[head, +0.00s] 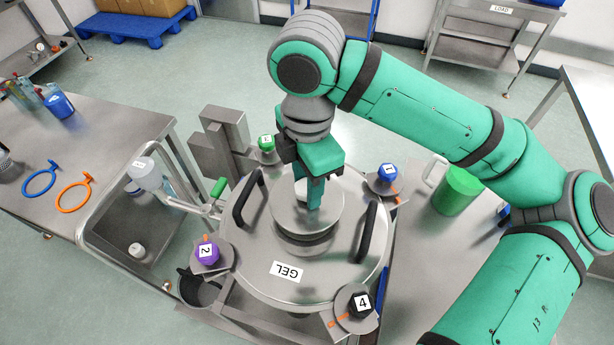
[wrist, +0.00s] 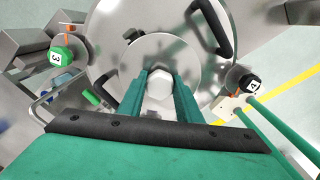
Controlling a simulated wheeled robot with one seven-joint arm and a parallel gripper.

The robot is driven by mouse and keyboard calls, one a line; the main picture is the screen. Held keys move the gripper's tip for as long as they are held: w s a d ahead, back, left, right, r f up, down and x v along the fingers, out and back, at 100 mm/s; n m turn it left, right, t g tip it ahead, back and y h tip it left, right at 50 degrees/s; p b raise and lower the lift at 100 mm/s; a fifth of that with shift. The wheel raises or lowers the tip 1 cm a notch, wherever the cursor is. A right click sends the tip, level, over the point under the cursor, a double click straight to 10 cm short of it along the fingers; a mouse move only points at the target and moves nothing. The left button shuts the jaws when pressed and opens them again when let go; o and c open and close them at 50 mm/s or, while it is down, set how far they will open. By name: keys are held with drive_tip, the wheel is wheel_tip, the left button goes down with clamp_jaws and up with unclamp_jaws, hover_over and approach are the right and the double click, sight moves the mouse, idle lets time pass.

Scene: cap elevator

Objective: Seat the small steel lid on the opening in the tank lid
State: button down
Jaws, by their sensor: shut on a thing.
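The small steel lid (head: 331,212) is a round disc with a pale knob (wrist: 158,84) at its centre. My gripper (head: 307,203) is shut on the knob, one finger on each side. It also shows in the wrist view (wrist: 160,88). The lid is over the middle of the tank lid (head: 255,262), a wide steel disc marked GEL. A round collar (head: 306,243) shows under the lid's near edge. The opening itself is hidden beneath the lid. I cannot tell whether the lid touches the collar or is just above it.
Two black handles (head: 250,198) (head: 367,232) stand on the tank lid. Numbered knobs, blue (head: 387,172), purple (head: 208,252), green (head: 266,143) and black (head: 360,302), surround its rim. A green cylinder (head: 458,190) stands on the right bench. A green-handled lever (head: 218,188) is at left.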

drive_tip(key=shift+w+f, duration=0.1)
drive_tip(key=shift+f, duration=1.9)
drive_tip(key=shift+a, duration=0.1)
drive_tip(key=shift+f, duration=0.3)
drive_tip(key=c, duration=1.2)
unclamp_jaws()
